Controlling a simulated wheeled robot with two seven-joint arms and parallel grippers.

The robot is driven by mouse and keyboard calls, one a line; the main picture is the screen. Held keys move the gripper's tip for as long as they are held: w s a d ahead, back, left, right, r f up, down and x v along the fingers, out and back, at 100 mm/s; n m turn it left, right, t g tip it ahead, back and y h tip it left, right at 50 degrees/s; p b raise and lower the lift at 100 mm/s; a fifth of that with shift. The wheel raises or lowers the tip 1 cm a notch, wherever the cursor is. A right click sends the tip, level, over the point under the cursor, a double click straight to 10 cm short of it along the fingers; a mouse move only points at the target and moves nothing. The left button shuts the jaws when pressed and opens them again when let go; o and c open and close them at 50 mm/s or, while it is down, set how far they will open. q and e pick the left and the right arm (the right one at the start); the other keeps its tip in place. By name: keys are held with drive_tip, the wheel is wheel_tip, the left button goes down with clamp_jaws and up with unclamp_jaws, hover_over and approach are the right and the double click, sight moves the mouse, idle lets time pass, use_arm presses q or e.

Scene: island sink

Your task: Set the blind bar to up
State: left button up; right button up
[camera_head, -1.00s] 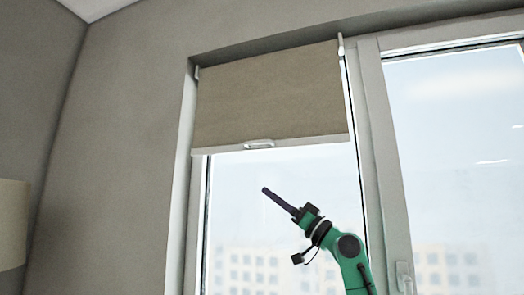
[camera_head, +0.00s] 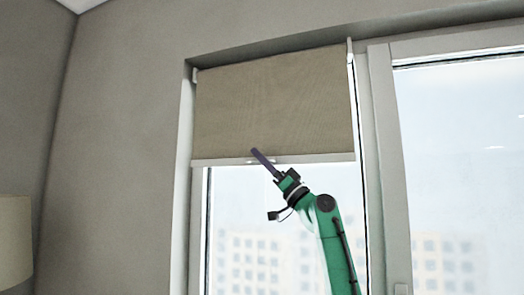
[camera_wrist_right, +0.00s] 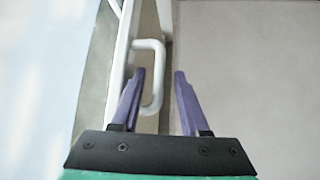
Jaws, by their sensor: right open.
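The beige roller blind (camera_head: 290,100) hangs over the upper part of the left window pane. Its white bottom bar (camera_head: 325,157) has a small white loop handle, mostly covered by my right gripper in the head view. In the right wrist view the handle (camera_wrist_right: 158,80) sticks out from the bar (camera_wrist_right: 119,75). My right gripper (camera_head: 255,152) is at the bar, its purple fingers overlapping the blind's lower edge. In the wrist view this gripper (camera_wrist_right: 160,73) is open; the handle's outer side shows between the fingers, and the left finger overlaps the loop opening. Contact cannot be told. My left gripper is not in view.
The window frame (camera_head: 388,170) stands right of the blind, with a second pane beyond it. A plain grey wall (camera_head: 120,140) is on the left, with a lampshade (camera_head: 14,240) at the lower left edge.

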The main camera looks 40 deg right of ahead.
drive_tip(key=shift+f, duration=0.1)
clamp_jaws()
idle(1.2)
